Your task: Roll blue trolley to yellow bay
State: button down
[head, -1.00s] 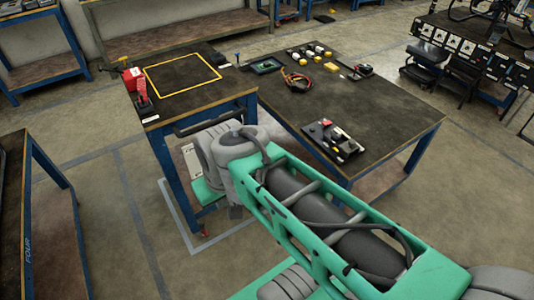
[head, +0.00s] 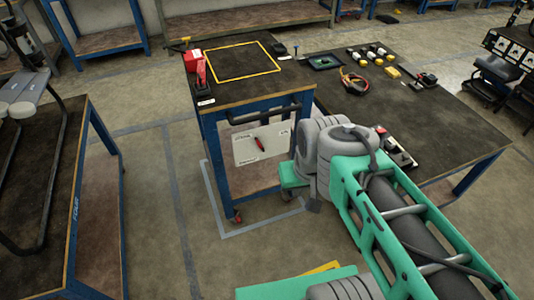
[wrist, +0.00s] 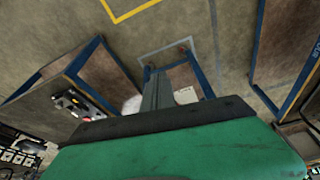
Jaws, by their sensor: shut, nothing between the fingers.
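The blue trolley (head: 207,135) has a dark top with a yellow square outline, blue legs, a black handle bar (head: 265,117) and a red caster. It stands within a grey floor outline in the head view. Its blue legs also show in the wrist view (wrist: 202,76). In the wrist view my gripper (wrist: 158,82) is shut and empty, its grey fingers pointing toward the trolley's lower part. A yellow floor line (wrist: 136,10), likely the yellow bay's edge, shows in the wrist view.
A long dark workbench (head: 440,120) with tools stands right behind my arm. Another blue-legged bench (head: 85,180) is at the left. Open floor lies between left bench and trolley.

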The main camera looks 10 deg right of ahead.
aim_at(244, 75)
jog(key=z, duration=1.45)
jog(key=i, duration=0.5)
jog(key=u, duration=2.95)
